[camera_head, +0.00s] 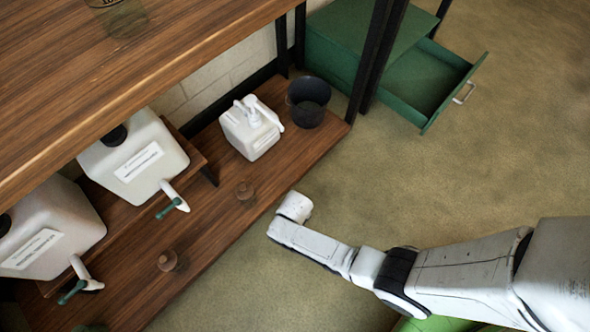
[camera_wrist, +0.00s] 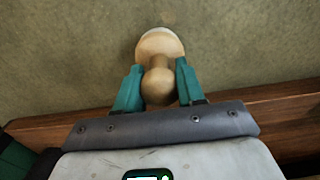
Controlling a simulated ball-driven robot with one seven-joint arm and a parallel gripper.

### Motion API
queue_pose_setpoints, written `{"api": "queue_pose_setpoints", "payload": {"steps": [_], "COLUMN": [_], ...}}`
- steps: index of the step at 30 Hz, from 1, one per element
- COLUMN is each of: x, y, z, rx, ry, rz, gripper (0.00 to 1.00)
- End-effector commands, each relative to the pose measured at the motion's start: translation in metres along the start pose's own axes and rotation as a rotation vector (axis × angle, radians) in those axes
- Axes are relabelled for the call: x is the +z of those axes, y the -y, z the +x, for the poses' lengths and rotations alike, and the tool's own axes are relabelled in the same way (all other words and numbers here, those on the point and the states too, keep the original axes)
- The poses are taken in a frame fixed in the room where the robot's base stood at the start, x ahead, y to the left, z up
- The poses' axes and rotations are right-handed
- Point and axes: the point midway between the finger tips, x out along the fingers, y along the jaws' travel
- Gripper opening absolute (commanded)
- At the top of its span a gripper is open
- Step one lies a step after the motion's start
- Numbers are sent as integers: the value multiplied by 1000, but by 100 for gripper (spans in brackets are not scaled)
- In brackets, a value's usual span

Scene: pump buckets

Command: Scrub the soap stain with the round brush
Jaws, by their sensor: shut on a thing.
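The round brush (camera_wrist: 158,55) has a pale wooden knob handle and a wider round head, and it shows in the wrist view. My gripper (camera_wrist: 158,84) has its two green fingers closed on either side of the handle. The brush shows against the floor, just past the edge of the wooden shelf (camera_wrist: 285,105). In the head view my wrist is beside the front edge of the low shelf, and the gripper and brush are hidden from sight there. I cannot make out a soap stain in either view.
Two white canisters (camera_head: 140,160) (camera_head: 50,230) with taps, a white pump container (camera_head: 250,128) and a dark bucket (camera_head: 308,102) stand on the shelving. A green drawer (camera_head: 425,85) stands open. Floor at right is clear.

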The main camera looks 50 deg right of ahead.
Motion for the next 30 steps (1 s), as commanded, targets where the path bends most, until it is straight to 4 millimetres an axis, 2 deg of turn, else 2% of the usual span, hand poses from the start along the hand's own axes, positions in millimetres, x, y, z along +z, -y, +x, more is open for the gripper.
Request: {"api": "queue_pose_setpoints", "payload": {"steps": [1, 4, 17, 27, 30], "x": [0, 0, 0, 0, 0], "y": [0, 0, 0, 0, 0], "z": [-10, -18, -22, -49, -52], "rx": [0, 0, 0, 0, 0], "ry": [0, 0, 0, 1, 1], "rz": [0, 0, 0, 0, 0], "gripper": [0, 0, 0, 0, 0]}}
